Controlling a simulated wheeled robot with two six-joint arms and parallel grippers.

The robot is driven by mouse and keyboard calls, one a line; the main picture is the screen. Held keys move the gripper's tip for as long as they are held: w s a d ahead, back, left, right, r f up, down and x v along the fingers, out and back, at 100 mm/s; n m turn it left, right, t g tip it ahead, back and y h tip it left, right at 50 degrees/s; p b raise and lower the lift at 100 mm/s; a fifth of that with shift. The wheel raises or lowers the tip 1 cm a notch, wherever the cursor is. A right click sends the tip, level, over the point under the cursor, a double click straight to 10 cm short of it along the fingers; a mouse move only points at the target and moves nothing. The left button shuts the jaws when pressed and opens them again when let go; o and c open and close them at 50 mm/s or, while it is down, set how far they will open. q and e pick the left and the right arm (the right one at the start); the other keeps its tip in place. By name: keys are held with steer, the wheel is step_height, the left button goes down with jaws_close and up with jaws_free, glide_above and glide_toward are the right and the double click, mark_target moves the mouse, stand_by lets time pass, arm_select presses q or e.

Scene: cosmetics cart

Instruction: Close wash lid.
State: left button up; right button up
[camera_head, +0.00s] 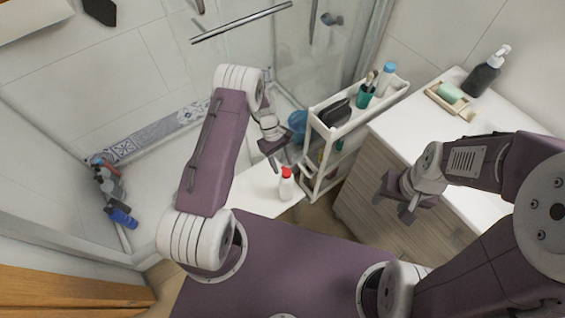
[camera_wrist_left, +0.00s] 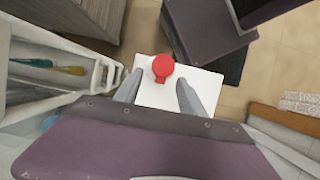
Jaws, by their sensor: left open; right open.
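The wash bottle (camera_head: 286,190) is white with a red lid (camera_head: 286,172) and stands upright on a white board (camera_head: 250,196) in front of my base. In the left wrist view the red lid (camera_wrist_left: 162,65) shows from above as a round part with a small tab, and hides most of the bottle. I cannot tell how far the lid is open. My left gripper (camera_head: 276,158) is open and empty above the bottle; its fingers (camera_wrist_left: 160,92) show either side of the lid's lower edge, apart from it. My right gripper (camera_head: 393,202) is open and empty, away to the right.
A white cart (camera_head: 322,128) with a teal cup (camera_head: 364,97) and other bottles stands behind the board. A white-topped cabinet (camera_head: 415,118) to the right holds a dark pump bottle (camera_head: 484,76) and a soap tray (camera_head: 441,98).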

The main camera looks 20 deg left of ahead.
arm_select(q)
jaws_close()
steer(key=b, duration=0.1)
steer(key=h+b, duration=0.1)
steer(key=b, duration=0.1)
steer(key=shift+w+a+f+g, duration=0.1)
steer(key=shift+a+f+g, duration=0.1)
steer(key=shift+f+g, duration=0.2)
jaws_free()
